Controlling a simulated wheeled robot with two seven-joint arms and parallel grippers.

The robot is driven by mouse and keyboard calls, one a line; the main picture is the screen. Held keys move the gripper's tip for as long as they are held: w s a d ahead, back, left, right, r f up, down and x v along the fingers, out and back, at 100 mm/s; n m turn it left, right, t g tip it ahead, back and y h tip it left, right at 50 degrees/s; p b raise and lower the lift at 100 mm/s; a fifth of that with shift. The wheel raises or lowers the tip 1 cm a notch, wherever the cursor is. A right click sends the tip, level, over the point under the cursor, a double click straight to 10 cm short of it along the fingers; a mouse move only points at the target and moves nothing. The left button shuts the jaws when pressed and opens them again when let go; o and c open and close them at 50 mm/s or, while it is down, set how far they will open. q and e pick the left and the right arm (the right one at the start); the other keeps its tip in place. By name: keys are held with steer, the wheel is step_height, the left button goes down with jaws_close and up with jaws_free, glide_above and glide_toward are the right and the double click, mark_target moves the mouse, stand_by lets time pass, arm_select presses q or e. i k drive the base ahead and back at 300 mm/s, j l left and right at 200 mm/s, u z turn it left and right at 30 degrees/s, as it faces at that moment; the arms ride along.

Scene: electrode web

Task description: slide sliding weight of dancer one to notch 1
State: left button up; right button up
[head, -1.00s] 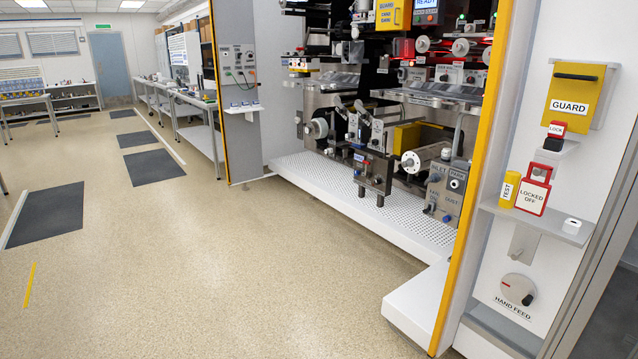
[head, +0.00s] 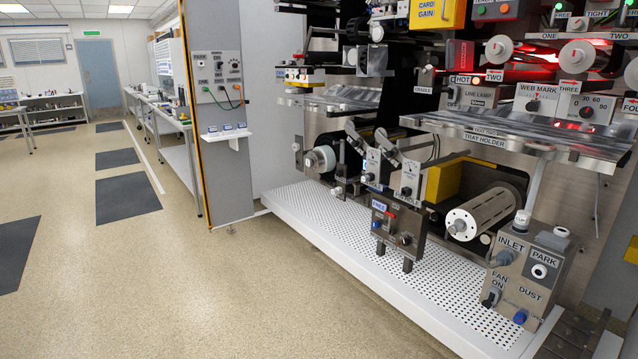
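Two small grey units with slanted lever arms stand side by side in the lower middle of the machine in the head view: a left lever unit (head: 373,168) and a right lever unit (head: 405,179). Dark arms with rounded ends rise from them to the upper left. Their labels are too small to read, so I cannot tell which is dancer one. No sliding weight or notch marks can be made out at this distance. Neither of my grippers is in view.
A white perforated platform (head: 300,222) runs along the machine's foot. A control box on posts (head: 398,228) and the inlet box (head: 525,270) stand on it. The tray holder (head: 500,138) juts out above. The speckled floor (head: 240,300) in front is clear.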

mark_target(358, 142)
steer(key=i+j+z, duration=0.15)
steer(key=i, duration=0.55)
steer(key=i+j+z, duration=0.15)
steer(key=i, duration=0.55)
